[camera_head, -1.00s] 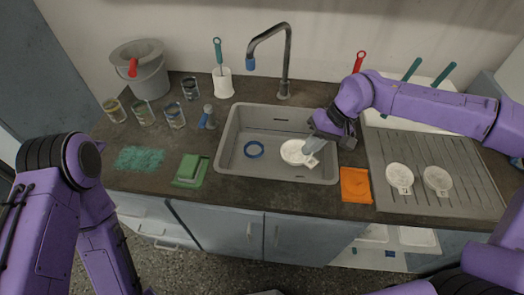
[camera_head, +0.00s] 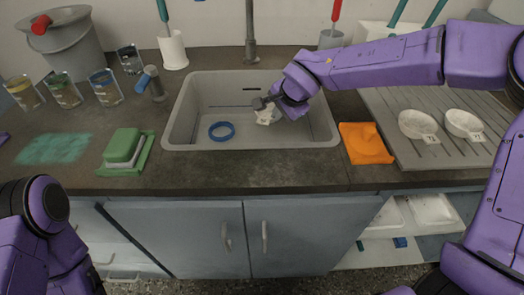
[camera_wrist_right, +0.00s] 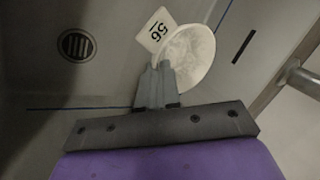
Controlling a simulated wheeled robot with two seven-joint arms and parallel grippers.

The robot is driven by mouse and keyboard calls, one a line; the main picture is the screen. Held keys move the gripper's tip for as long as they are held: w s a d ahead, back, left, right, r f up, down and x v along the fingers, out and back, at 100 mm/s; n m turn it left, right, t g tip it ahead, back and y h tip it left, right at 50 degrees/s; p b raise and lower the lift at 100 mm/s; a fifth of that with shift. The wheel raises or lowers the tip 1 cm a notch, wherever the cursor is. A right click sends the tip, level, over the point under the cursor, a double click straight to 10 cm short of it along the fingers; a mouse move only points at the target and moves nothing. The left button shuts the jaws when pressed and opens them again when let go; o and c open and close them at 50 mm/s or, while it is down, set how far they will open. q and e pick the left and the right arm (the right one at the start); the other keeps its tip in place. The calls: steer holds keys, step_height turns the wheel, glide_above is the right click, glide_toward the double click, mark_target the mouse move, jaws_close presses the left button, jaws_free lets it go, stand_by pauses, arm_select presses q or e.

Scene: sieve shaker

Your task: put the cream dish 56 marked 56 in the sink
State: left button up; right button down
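The cream dish 56 (camera_head: 267,116) is inside the outline of the sink (camera_head: 190,128), right of its middle, and looks tilted in the head view. My right gripper (camera_head: 262,103) is at the dish. In the right wrist view the fingers (camera_wrist_right: 156,84) are close together on the rim of the dish (camera_wrist_right: 192,52), beside its white tag marked 56 (camera_wrist_right: 158,31). The gripper looks shut on it. I cannot tell whether the dish touches the sink floor. The sink drain (camera_wrist_right: 77,45) shows to the left. My left arm is at the lower left; its gripper is out of view.
A blue ring (camera_head: 221,131) lies in the sink. Two cream dishes (camera_head: 418,124) (camera_head: 463,124) lie on the drainboard at right. A tap (camera_head: 251,38) stands behind.

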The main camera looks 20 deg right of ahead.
step_height(320, 180, down, 8)
steer(key=shift+f+b, duration=0.1)
steer(key=shift+b, duration=1.1)
steer(key=c, duration=1.3)
jaws_free()
steer(key=p+v, duration=0.4)
steer(key=v, duration=0.8)
steer(key=shift+r, duration=0.2)
